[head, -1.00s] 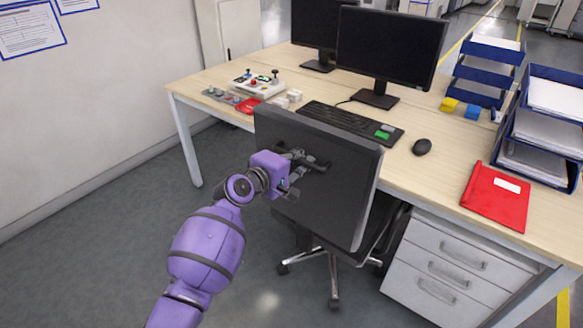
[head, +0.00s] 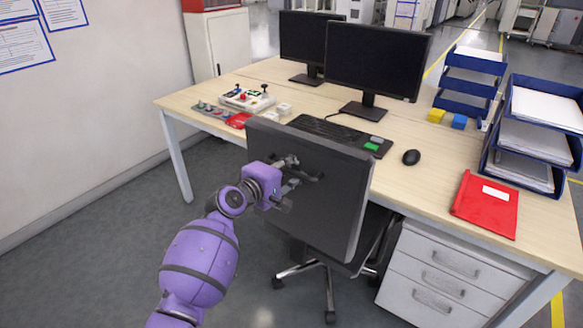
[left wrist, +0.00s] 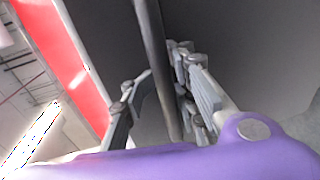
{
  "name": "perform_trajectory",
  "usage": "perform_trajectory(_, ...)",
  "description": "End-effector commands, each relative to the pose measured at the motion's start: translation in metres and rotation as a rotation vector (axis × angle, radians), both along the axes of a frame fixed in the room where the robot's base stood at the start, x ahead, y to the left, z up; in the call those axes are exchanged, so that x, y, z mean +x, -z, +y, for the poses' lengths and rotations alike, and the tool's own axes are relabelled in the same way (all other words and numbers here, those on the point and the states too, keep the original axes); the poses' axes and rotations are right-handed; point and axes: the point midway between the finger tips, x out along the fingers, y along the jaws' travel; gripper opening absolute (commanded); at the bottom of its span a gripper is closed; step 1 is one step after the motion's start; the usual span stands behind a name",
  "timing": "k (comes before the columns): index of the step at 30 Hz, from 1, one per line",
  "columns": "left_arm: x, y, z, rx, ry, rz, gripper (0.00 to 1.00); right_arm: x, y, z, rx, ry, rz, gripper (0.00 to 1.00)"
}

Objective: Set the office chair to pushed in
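The office chair (head: 345,215) stands at the front edge of the desk (head: 215,105), its dark back facing me. The back's top hides part of the desk edge, and its seat is mostly hidden. A dark handle bar (head: 312,177) runs across the back. My left gripper (head: 287,178) is at this bar, left of the back's middle. In the left wrist view the bar (left wrist: 158,65) passes between the fingers (left wrist: 165,88), whose tips close in on both sides of it. My right gripper is not in view.
A white drawer unit (head: 450,275) stands under the desk, right of the chair. Monitors (head: 378,62), a keyboard (head: 325,127), a mouse (head: 411,157), a red folder (head: 485,205) and blue trays (head: 535,130) are on the desk. Floor left of the chair is clear.

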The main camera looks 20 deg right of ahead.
Motion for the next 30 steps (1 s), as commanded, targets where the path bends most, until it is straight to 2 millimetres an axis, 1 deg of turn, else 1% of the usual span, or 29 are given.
perform_trajectory(4,-0.002,0.002,0.002,0.003,0.001,0.003,0.22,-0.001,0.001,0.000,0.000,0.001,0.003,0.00)
perform_trajectory(7,-0.006,0.001,0.009,0.002,0.001,0.003,0.22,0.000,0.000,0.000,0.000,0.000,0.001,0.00)
perform_trajectory(11,-0.017,-0.003,0.026,0.003,-0.001,0.002,0.22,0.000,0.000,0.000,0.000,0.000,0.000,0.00)
perform_trajectory(18,-0.045,-0.014,0.067,0.002,-0.002,-0.001,0.22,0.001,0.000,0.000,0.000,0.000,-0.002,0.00)
perform_trajectory(21,-0.055,-0.018,0.081,0.001,-0.002,-0.001,0.22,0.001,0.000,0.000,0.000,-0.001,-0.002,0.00)
perform_trajectory(24,-0.061,-0.021,0.091,0.000,-0.002,-0.002,0.22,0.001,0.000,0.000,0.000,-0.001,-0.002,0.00)
perform_trajectory(30,-0.067,-0.023,0.098,-0.001,0.000,0.001,0.22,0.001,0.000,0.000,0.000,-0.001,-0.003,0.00)
